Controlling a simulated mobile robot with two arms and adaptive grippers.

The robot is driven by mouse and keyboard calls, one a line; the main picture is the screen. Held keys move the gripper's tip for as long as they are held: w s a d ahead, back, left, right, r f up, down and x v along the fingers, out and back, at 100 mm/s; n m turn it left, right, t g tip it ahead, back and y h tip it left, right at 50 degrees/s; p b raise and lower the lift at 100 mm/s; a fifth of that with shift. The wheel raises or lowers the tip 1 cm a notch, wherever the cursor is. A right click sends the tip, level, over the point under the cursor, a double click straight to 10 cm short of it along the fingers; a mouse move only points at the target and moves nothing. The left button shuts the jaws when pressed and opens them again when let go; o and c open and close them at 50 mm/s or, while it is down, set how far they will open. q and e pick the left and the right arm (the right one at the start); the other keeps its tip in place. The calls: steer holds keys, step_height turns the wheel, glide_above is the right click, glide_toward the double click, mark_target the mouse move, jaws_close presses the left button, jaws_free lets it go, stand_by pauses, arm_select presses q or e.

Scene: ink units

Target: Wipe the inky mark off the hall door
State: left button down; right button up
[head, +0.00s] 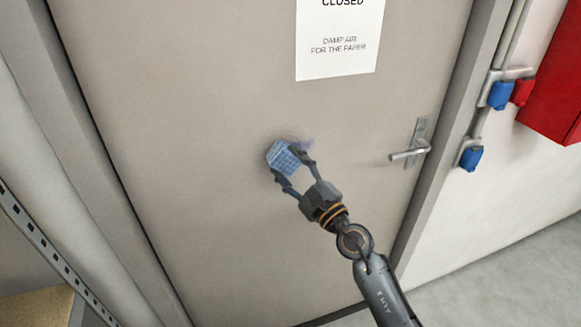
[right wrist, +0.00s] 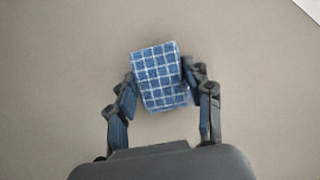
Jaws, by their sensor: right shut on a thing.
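The hall door (head: 210,60) is a flat grey-beige panel, and it is shut in its frame. My right gripper (head: 292,168) is shut on a blue checked cloth (head: 282,158) and holds it at the door's face. In the right wrist view the cloth (right wrist: 158,76) sits between the two fingers. A faint purple inky mark (head: 306,144) shows on the door just right of the cloth. Part of the mark may be hidden behind the cloth and fingers. My left gripper is not in view.
A paper notice (head: 338,62) hangs on the door above the gripper. A lever handle (head: 409,154) sticks out at the right. Blue sockets (head: 499,95) and a red box (head: 560,90) are on the right wall. A metal shelf upright (head: 45,245) stands at the left.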

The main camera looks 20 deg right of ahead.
steer(key=shift+w+d+f+b, duration=0.1)
steer(key=shift+d+b, duration=0.7)
steer(key=shift+d, duration=0.9)
steer(key=shift+w+d+b, duration=0.1)
steer(key=shift+d+b, duration=0.7)
steer(key=shift+d, duration=1.5)
steer(key=shift+s, duration=0.1)
